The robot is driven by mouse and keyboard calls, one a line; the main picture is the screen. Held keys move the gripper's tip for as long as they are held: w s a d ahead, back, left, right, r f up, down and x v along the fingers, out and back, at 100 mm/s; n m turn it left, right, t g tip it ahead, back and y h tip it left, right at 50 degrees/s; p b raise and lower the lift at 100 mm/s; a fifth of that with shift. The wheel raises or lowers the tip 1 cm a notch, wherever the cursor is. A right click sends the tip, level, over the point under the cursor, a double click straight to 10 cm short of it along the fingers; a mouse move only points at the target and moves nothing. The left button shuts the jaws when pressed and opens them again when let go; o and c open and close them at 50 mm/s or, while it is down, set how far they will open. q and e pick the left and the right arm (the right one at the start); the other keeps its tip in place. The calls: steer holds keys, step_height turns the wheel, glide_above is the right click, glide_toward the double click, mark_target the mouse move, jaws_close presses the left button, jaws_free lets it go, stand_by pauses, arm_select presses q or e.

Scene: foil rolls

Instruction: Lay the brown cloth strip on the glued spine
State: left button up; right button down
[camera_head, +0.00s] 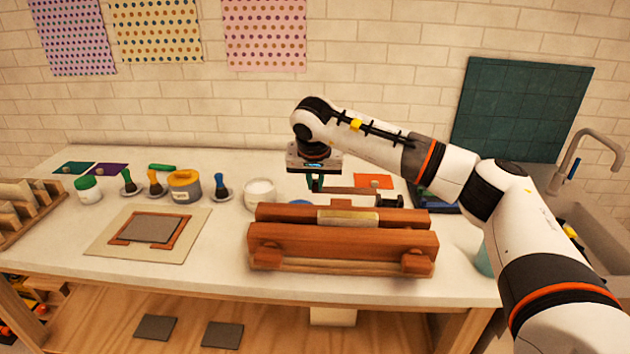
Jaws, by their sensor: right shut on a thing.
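A wooden press (345,243) stands at the front right of the table and clamps a book block. The pale book spine (348,218) faces up between its beams. My right gripper (317,186) points down just behind the press, left of the spine's middle, with its jaws shut. A narrow brown strip (348,190) runs right from the fingertips and appears to be the cloth strip held at one end. Its far end is hard to separate from a dark tool (390,200) behind the press. My left gripper is out of view.
A white jar (259,193) stands left of the press, with brushes and a yellow pot (185,186) beyond. A board with a grey panel (148,230) lies at the left. An orange sheet (374,181) lies behind the press. A sink (590,215) is at the right.

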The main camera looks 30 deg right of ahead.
steer(key=shift+d+f, duration=0.1)
steer(key=shift+f, duration=0.15)
steer(key=d+f, duration=0.1)
steer(key=d+f+b, duration=0.1)
steer(key=shift+w+f+b, duration=0.3)
steer(key=shift+w, duration=0.1)
steer(key=shift+a+f, duration=0.1)
steer(key=shift+f, duration=0.2)
steer(key=f, duration=0.1)
steer(key=f+b, duration=0.1)
steer(key=b, duration=0.1)
steer(key=shift+s+a+f, duration=0.15)
steer(key=shift+a+f, duration=0.1)
steer(key=shift+f, duration=0.15)
steer(key=shift+f+b, duration=0.4)
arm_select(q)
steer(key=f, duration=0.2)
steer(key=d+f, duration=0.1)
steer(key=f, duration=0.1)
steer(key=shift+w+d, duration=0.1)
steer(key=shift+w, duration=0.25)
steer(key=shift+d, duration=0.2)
arm_select(e)
steer(key=shift+r, duration=0.1)
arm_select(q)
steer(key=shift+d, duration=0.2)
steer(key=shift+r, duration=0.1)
